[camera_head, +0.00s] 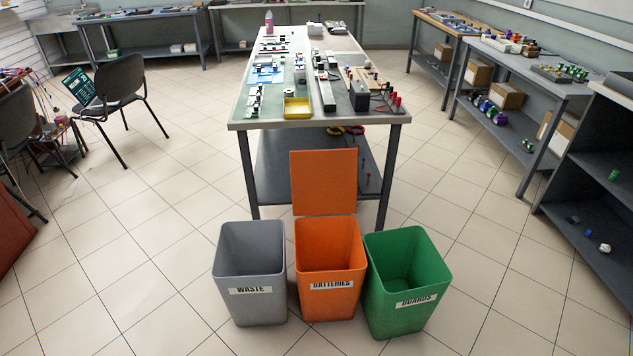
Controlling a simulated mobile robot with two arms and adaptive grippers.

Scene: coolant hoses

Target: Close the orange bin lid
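The orange bin (331,300) stands on the floor in the middle of a row of three bins, with a label reading "BATTERIES" on its front. Its orange lid (324,180) is open and stands upright at the bin's back edge, flat face toward me. The bin's mouth is uncovered, and its inside looks empty as far as I can see. Neither of my grippers shows in the head view.
A grey bin (251,306) labelled "WASTE" stands close on the left, and a green bin (400,312) labelled "BOARDS" close on the right. A long workbench (318,122) stands behind the lid. A chair (116,88) is at the left. Tiled floor around the bins is clear.

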